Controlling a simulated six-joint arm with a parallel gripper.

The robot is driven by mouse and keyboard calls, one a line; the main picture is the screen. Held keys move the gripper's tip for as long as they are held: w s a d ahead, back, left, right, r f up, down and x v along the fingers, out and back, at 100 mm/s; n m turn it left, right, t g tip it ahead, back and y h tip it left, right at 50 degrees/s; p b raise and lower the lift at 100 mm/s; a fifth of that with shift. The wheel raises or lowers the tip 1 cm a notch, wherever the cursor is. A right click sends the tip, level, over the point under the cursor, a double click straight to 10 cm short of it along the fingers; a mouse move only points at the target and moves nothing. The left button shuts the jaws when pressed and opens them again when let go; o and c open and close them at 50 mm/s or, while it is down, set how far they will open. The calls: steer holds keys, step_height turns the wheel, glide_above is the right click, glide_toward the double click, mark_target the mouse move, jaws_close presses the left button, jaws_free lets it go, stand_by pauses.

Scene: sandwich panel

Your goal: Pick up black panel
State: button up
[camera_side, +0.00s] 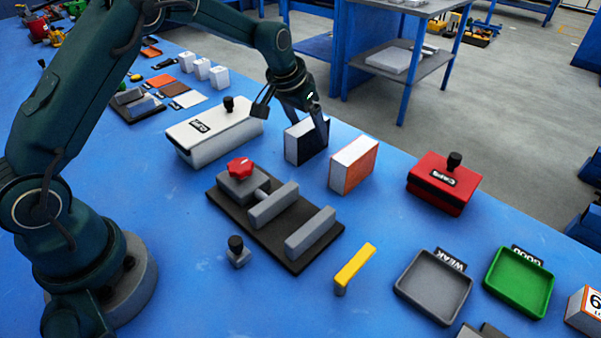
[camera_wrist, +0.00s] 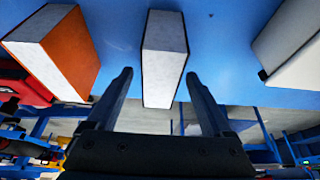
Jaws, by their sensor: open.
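The black panel (camera_side: 300,151) is a block with a black face and pale white core, standing upright on the blue table. In the wrist view the panel (camera_wrist: 164,58) lies ahead of and between the finger lines, its pale side toward the camera and thin dark edges at both sides. My gripper (camera_side: 307,113) is open and points down at the panel's top in the side view. In the wrist view my gripper (camera_wrist: 159,76) has its two fingers apart, one on each side of the panel's near end. I cannot tell whether either finger touches it.
An orange-faced panel (camera_side: 362,170) stands close to the right. A white box with a black knob (camera_side: 213,135) is to the left, and a red box (camera_side: 443,183) is farther right. A dark fixture (camera_side: 290,250) with grey bars lies in front. Grey (camera_side: 405,286) and green (camera_side: 495,284) trays are front right.

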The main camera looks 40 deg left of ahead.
steer(key=shift+f, duration=0.25)
stand_by(0.3)
jaws_close()
steer(key=shift+r, duration=0.15)
